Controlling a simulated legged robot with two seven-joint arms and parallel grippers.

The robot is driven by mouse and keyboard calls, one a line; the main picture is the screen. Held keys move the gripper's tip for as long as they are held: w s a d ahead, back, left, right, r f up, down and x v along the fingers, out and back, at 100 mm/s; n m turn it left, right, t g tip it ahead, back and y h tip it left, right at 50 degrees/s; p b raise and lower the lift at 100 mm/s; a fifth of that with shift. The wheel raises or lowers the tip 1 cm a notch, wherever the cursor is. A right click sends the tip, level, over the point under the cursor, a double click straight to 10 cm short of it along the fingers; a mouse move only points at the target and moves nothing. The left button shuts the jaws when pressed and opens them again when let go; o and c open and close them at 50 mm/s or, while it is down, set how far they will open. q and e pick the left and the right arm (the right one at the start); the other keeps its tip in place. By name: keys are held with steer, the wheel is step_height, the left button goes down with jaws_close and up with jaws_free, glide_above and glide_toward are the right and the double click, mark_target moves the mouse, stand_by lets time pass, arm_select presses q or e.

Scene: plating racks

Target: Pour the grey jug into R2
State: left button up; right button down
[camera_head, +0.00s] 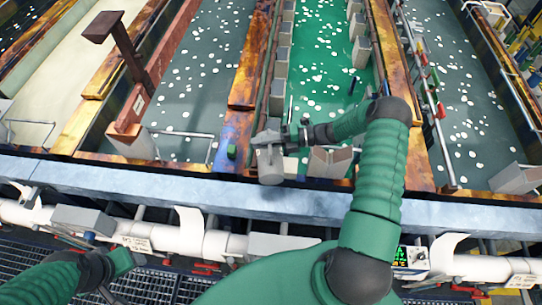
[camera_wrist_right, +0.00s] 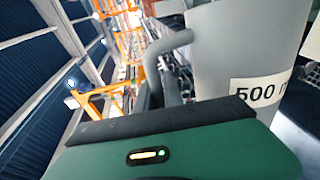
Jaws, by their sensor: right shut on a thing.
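The grey jug (camera_head: 270,165) is at the near end of the tanks, close to the front ledge. In the right wrist view its grey body (camera_wrist_right: 222,50) fills the upper right, with a curved handle (camera_wrist_right: 165,45) and a label reading "500" and a cut-off letter. My right gripper (camera_head: 286,134) is shut on the jug; the fingers' exact grip is partly hidden. I cannot tell the jug's tilt or contents. No readable R2 mark shows, so I cannot tell which tank it is. My left arm shows at the lower left, but its gripper fingers do not.
A green-liquid tank (camera_head: 325,60) lies ahead, between dark teal tanks (camera_head: 200,60) and (camera_head: 455,80). Grey boxes (camera_head: 280,55) line its edges. A small green block (camera_head: 231,152) sits left of the jug. A brown post (camera_head: 127,55) rises at the left. A pale ledge (camera_head: 130,185) and white pipe (camera_head: 190,240) run along the front.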

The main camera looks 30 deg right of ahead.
steer(key=shift+s+a+r+n+p, duration=0.15)
steer(key=shift+s+a+n+p, duration=0.15)
steer(key=shift+s+n+p, duration=0.2)
steer(key=shift+s+a+r+n+p, duration=0.1)
steer(key=shift+s+a+n+p, duration=0.15)
steer(key=shift+s+n+p, duration=0.15)
steer(key=shift+s+a+n+t, duration=0.35)
steer(key=shift+s+n+t, duration=0.05)
steer(key=shift+s+n, duration=0.25)
steer(key=shift+s+a+r+n+p, duration=0.15)
steer(key=shift+s+a+n+p, duration=0.15)
steer(key=shift+p, duration=0.25)
steer(key=shift+s+a+r+n+t+h, duration=0.1)
steer(key=shift+s+a+n+t+h, duration=0.05)
steer(key=shift+s+n, duration=0.3)
steer(key=shift+s+a+r+n+t+h, duration=0.1)
steer(key=shift+s+a+n+t+h, duration=0.05)
steer(key=shift+s+n, duration=0.2)
steer(key=shift+s+a+n, duration=0.1)
steer(key=shift+n, duration=0.25)
